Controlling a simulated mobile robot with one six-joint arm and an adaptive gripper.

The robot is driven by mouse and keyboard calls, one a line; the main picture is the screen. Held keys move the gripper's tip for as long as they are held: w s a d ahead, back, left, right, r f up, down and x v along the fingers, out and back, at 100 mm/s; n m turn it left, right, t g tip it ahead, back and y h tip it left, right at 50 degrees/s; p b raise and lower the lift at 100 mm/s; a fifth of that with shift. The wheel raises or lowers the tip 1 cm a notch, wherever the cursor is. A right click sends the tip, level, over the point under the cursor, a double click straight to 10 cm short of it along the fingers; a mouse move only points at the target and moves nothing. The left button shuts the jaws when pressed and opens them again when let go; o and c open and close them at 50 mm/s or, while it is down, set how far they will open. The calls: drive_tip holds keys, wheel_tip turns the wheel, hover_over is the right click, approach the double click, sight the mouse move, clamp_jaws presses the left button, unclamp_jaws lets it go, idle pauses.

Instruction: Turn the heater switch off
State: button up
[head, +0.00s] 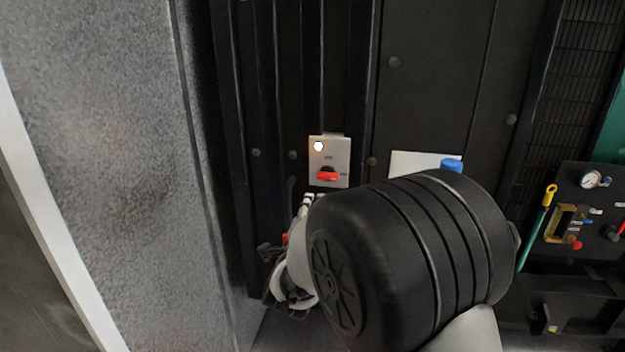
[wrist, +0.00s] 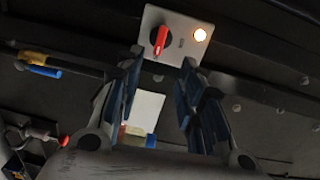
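The heater switch is a red rotary handle (head: 327,174) on a small grey plate (head: 341,153) fixed to the black panel. A lit lamp (head: 318,146) glows on the same plate. In the head view the handle lies roughly level. The wrist view also shows the red handle (wrist: 159,41), the grey plate (wrist: 179,27) and the lit lamp (wrist: 200,35). My gripper (wrist: 162,68) is open, its two dark fingers spread and pointing toward the plate, with nothing between them. In the head view my arm hides most of the gripper, below the plate.
A white label (head: 415,163) and a blue cap (head: 451,165) are right of the switch. Further right a black gauge panel (head: 585,210) carries a yellow-handled dipstick (head: 550,195) and red knobs. A grey speckled wall (head: 110,140) stands close on the left.

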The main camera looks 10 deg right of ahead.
drive_tip(key=b, duration=0.2)
approach(327, 178)
drive_tip(key=shift+m+h, duration=0.4)
drive_tip(key=x, duration=0.9)
drive_tip(key=shift+w+a+f, duration=0.15)
drive_tip(key=shift+w+a, duration=0.05)
drive_tip(key=shift+w, duration=0.2)
drive_tip(key=shift+c, duration=0.2)
clamp_jaws()
